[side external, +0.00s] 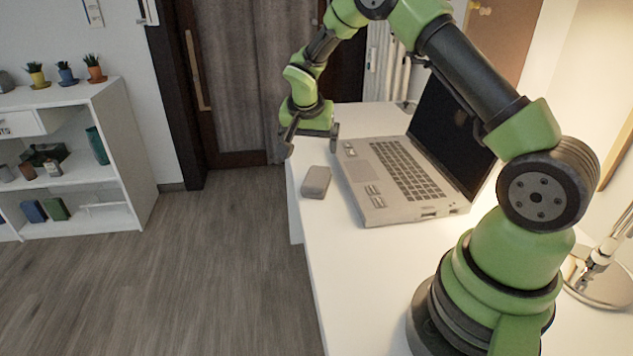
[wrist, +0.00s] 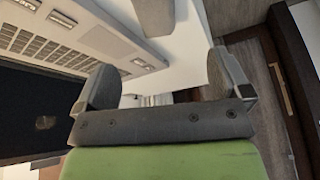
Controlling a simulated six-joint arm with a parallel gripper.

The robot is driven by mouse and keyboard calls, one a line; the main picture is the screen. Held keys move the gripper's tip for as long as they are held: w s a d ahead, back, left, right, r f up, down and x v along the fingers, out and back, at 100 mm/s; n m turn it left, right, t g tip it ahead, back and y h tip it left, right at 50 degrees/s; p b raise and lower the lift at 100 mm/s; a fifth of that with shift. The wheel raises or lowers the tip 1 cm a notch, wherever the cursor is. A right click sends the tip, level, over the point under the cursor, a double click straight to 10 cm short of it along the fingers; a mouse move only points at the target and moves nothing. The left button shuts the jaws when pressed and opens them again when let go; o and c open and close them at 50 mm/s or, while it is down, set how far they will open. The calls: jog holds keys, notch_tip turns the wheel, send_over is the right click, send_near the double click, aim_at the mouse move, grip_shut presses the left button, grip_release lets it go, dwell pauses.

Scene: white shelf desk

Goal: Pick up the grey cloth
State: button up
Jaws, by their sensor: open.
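The grey cloth (side external: 316,182) is a small, block-shaped folded bundle. It lies on the white desk near its left edge, just left of the laptop. In the wrist view the cloth (wrist: 155,15) shows at the top, beyond the fingertips and partly cut off by the frame. My gripper (side external: 312,146) is open and empty. In the side view it appears above and behind the cloth, by the far left part of the desk, apart from it. In the wrist view my gripper (wrist: 163,78) has its two fingers wide apart with nothing between them.
An open laptop (side external: 405,170) stands right beside the cloth, with its screen raised. The white desk (side external: 335,260) is clear in front of the cloth. The desk edge is close on its left. A lamp (side external: 597,265) stands at the right, and a white shelf (side external: 100,110) stands across the floor.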

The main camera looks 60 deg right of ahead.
aim_at(316, 176)
jog(key=x, duration=0.7)
jog(key=shift+s, duration=0.15)
jog(key=shift+s+x, duration=0.2)
jog(key=shift+x, duration=2.5)
jog(key=shift+f, duration=0.25)
jog(key=c, duration=1.1)
